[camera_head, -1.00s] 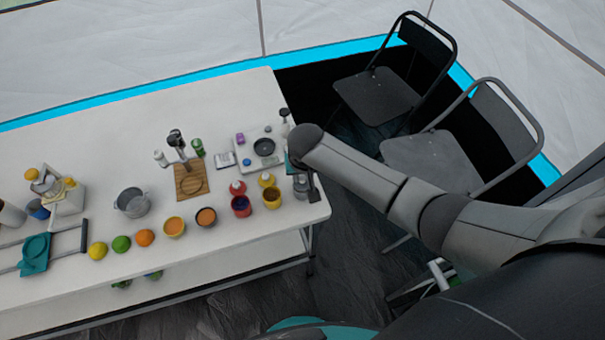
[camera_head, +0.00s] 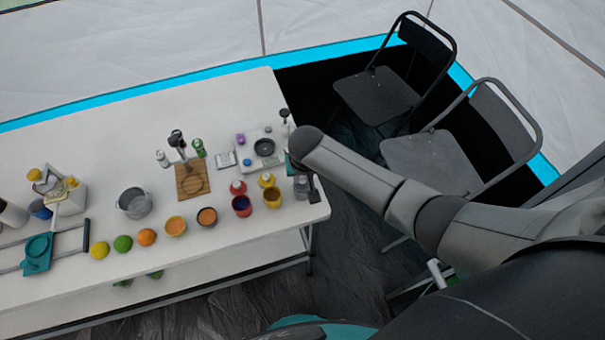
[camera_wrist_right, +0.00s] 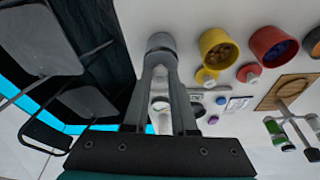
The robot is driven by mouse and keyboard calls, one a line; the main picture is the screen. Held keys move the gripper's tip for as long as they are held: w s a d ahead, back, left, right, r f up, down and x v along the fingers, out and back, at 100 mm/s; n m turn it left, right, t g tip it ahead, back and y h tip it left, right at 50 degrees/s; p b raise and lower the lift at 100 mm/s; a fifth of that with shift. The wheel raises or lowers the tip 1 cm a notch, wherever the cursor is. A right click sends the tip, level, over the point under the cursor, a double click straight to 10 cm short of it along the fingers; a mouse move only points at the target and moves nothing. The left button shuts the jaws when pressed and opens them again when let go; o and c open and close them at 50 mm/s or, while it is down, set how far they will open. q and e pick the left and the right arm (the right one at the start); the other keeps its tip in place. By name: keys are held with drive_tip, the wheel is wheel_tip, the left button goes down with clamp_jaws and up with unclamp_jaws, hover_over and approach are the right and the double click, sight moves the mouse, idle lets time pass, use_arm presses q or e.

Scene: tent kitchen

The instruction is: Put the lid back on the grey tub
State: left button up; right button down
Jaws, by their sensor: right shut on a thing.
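The grey tub (camera_head: 301,187) stands near the right end of the table, in line with the yellow and red tubs. In the right wrist view a grey round shape (camera_wrist_right: 160,42) sits at the fingertips of my right gripper (camera_wrist_right: 160,68). My right gripper is shut on the grey lid, at or just over the tub. Lid and tub look like one shape, so I cannot tell whether the lid is seated. In the head view my wrist partly hides the gripper. My left gripper is not in view.
Close beside are a yellow tub (camera_head: 272,198) and a red tub (camera_head: 241,206), both open, with a yellow lid (camera_head: 266,180) and a red lid (camera_head: 237,187) behind them. A scale (camera_head: 264,148) stands farther back. The table's right edge is close; folding chairs (camera_head: 430,160) stand beyond.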

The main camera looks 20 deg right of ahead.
drive_tip(key=shift+a, duration=0.1)
idle(0.7)
idle(0.4)
drive_tip(key=shift+c, duration=0.8)
unclamp_jaws()
drive_tip(key=shift+p, duration=0.3)
drive_tip(key=shift+r+p, duration=3.5)
drive_tip(key=shift+p, duration=0.45)
drive_tip(key=shift+c, duration=0.2)
clamp_jaws()
